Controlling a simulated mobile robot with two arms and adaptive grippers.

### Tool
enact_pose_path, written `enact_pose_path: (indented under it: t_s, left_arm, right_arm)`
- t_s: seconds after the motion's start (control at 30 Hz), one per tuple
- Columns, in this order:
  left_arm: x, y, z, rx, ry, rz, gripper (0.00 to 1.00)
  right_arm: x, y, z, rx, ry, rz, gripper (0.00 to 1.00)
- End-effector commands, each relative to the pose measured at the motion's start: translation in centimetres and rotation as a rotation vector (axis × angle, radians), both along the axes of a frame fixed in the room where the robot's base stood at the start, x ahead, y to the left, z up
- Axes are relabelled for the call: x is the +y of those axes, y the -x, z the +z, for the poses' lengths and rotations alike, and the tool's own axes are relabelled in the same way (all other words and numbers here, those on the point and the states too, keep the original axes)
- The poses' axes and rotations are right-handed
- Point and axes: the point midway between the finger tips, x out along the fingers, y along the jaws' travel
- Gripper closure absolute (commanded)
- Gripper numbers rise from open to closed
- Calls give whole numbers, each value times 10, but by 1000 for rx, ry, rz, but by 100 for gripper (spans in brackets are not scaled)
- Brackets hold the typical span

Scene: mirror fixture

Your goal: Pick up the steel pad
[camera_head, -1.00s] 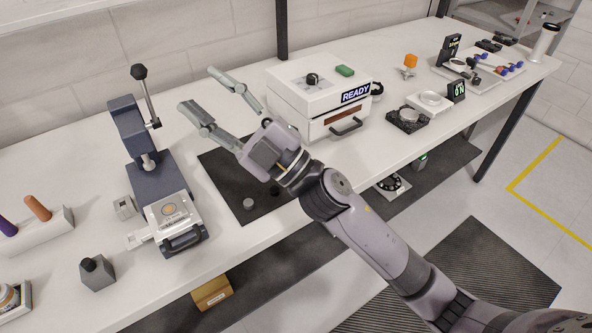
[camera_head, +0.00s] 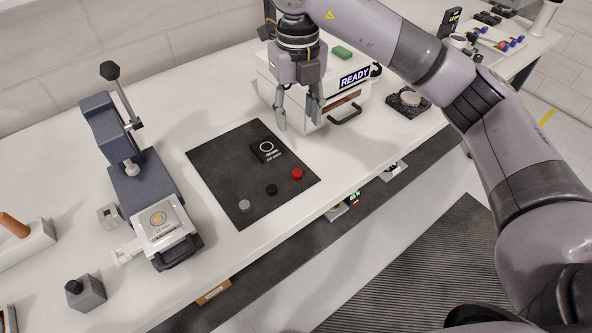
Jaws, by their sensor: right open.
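A small grey disc, which looks like the steel pad (camera_head: 244,204), lies near the front left corner of a black mat (camera_head: 215,160). A black disc (camera_head: 271,190) and a red disc (camera_head: 297,174) lie to its right in a row. My right gripper (camera_head: 299,124) points down with its fingers apart and empty. It appears in front of the white box, beyond the mat's back right side and well away from the grey disc. My left gripper is not in view.
A dark block with a ring mark (camera_head: 267,148) sits on the mat. A blue lever press (camera_head: 140,185) stands left of the mat. A white box marked READY (camera_head: 353,92) stands behind my gripper. A grey block with a knob (camera_head: 88,292) is at front left.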

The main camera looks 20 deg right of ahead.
Motion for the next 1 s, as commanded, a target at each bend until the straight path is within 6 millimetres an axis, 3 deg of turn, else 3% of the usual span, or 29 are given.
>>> enact_pose_path:
  t_s: [0.4, 0.73, 1.0]
  left_arm:
    - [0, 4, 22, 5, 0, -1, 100]
    - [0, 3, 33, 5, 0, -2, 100]
    - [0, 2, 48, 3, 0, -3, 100]
  right_arm:
    - [1, 2, -87, 6, -4, 4, 57]
    - [1, 2, -115, 5, -5, 5, 57]
    - [1, 3, -153, 5, -5, 5, 57]
